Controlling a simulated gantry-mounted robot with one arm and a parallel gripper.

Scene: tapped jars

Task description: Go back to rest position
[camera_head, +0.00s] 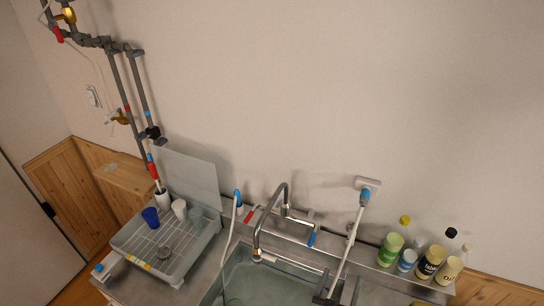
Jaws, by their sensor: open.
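I cannot make out my gripper anywhere in the head view. The task names no object of its own. A steel sink (262,275) is at the bottom middle, cut off by the lower edge. A curved tap (270,203) stands at its back edge. Several jars and bottles stand at the right on the ledge by the wall: a green one (390,248), a smaller blue-labelled one (406,261), a dark-capped one (431,262) and a pale yellow one (449,270). They stand upright.
A dish rack (190,262) with a blue cup (150,217) and white cup (180,208) stands left of the sink. Grey pipes (120,75) run along the left wall. A white rod (349,243) slants over the sink's right side.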

